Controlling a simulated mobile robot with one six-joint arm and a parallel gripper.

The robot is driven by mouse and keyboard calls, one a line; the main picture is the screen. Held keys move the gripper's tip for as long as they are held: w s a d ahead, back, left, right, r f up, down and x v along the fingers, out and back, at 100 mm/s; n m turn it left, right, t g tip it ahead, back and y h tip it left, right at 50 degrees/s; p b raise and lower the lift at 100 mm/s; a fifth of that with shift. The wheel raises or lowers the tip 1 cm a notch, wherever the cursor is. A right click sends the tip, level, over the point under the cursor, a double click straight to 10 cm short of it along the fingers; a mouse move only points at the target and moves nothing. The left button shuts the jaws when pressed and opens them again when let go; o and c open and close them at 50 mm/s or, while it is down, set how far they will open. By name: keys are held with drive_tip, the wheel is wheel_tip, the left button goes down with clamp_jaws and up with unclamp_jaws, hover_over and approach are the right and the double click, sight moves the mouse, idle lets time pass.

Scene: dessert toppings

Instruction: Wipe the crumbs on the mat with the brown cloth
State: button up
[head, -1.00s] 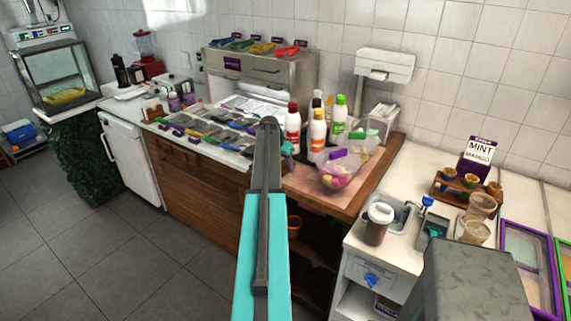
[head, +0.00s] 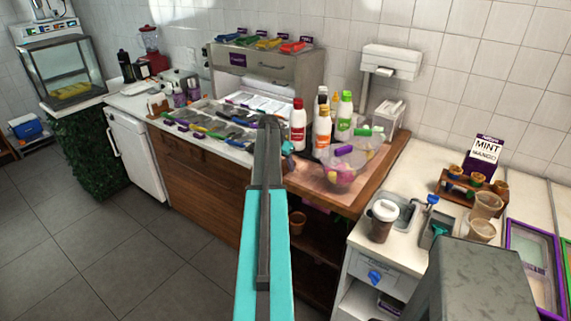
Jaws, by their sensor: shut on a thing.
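My arm reaches forward through the middle of the head view, and its far end stands in front of the counter. A small teal and dark part, perhaps of my wrist, shows just right of that end. My gripper's fingers are hidden, and no brown cloth can be made out. A pinkish-brown flat area (head: 316,181), possibly the mat, covers part of the wooden counter right of my arm. Crumbs are too small or hidden to see.
A clear bowl with colourful contents (head: 346,165) stands right of the pinkish area. A red-capped bottle (head: 298,128) and other bottles stand behind it. Topping trays (head: 215,127) lie left of my arm. A lidded brown cup (head: 383,222) is on the lower white counter. Grey floor is open at left.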

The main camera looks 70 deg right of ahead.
drive_tip(key=shift+w+a, duration=0.25)
drive_tip(key=shift+a, duration=0.55)
drive_tip(key=shift+w+a, duration=0.2)
drive_tip(key=shift+a, duration=0.55)
drive_tip(key=shift+w+d, duration=0.1)
drive_tip(key=shift+w+d+f+b, duration=0.1)
drive_tip(key=shift+w+b, duration=0.1)
drive_tip(key=shift+w, duration=0.3)
drive_tip(key=shift+w+d+b, duration=0.1)
drive_tip(key=shift+w+b, duration=0.05)
drive_tip(key=shift+w, duration=0.3)
drive_tip(key=shift+s+d, duration=0.25)
drive_tip(key=shift+d, duration=0.65)
drive_tip(key=shift+s+d, duration=0.25)
drive_tip(key=shift+d, duration=0.6)
drive_tip(key=shift+s+d+r+b, duration=0.15)
drive_tip(key=shift+s+d, duration=0.1)
drive_tip(key=shift+d, duration=0.65)
drive_tip(key=shift+s+d+r+b, duration=0.1)
drive_tip(key=shift+s+d+b, duration=0.1)
drive_tip(key=shift+d, duration=0.65)
